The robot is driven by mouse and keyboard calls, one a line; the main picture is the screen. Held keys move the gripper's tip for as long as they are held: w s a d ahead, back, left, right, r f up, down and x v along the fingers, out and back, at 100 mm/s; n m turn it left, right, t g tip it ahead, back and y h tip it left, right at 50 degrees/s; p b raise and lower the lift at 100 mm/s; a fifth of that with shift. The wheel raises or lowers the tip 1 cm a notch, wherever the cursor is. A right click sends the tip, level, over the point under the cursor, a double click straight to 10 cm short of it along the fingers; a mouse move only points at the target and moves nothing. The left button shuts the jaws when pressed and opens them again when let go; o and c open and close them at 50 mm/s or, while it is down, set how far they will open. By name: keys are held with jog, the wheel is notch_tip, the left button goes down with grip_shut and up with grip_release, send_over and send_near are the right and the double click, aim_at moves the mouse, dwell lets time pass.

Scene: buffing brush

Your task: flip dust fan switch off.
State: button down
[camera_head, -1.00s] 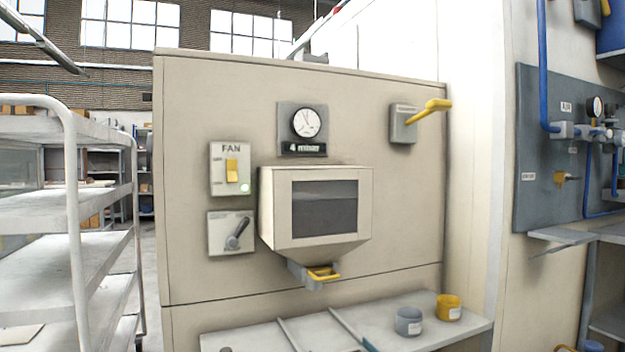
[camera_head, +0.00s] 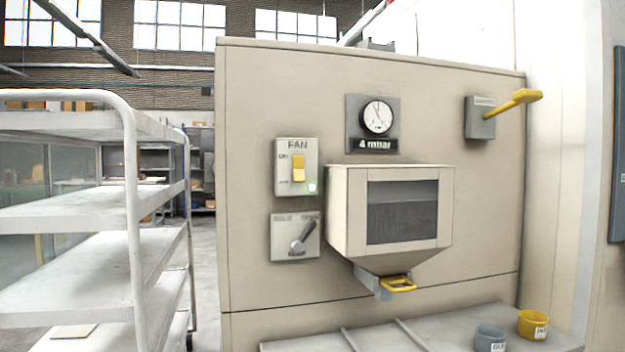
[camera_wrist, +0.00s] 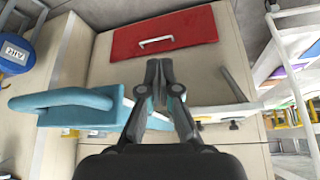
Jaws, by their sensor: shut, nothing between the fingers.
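The dust fan switch is a grey plate marked FAN (camera_head: 297,167) on the beige cabinet front. Its yellow rocker (camera_head: 298,168) sits in the middle of the plate, and a small green light (camera_head: 312,187) glows at its lower right. My gripper (camera_wrist: 158,68) shows only in the wrist view. Its fingers are closed together with nothing between them. The wrist view shows other surfaces, with no fan switch in it, so my gripper is apart from the switch. The head view does not show my arm.
Below the switch is a grey rotary lever plate (camera_head: 296,236). To the right are a windowed hopper (camera_head: 402,212), a gauge (camera_head: 376,117) and a yellow-handled lever (camera_head: 513,104). A shelf rack (camera_head: 130,215) stands left. The wrist view shows a red panel (camera_wrist: 165,43) and a teal handle (camera_wrist: 65,100).

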jog(key=w+a+r+n+t+y+b, duration=0.1)
jog(key=w+a+r+t, duration=0.3)
jog(key=w+r, duration=0.45)
jog(key=w+a+r+n+t+y+b, duration=0.1)
jog(key=w+a+r+t+y, duration=0.15)
jog(key=w+r, duration=0.55)
jog(key=w+a+r+n+t+y+b, duration=0.1)
jog(key=w+a+r+t, duration=0.45)
jog(key=r, duration=0.45)
jog(key=w+a+r+t+y+b, duration=0.1)
jog(key=w+a+r+t, duration=0.2)
jog(key=r, duration=0.8)
jog(key=shift+a+r+t+y, duration=0.25)
jog(key=shift+r+t+y, duration=0.15)
jog(key=shift+t, duration=0.1)
jog(key=p, duration=0.2)
send_near(299, 171)
notch_tip(299, 171, up, 4)
jog(key=w, duration=0.3)
jog(key=w+a+f, duration=0.1)
jog(key=shift+w+a+f, duration=0.1)
jog(key=shift+w+a, duration=0.1)
jog(key=shift+w, duration=0.1)
jog(key=shift+w+a+f, duration=0.1)
jog(key=shift+w+f, duration=0.1)
jog(key=shift+w, duration=0.25)
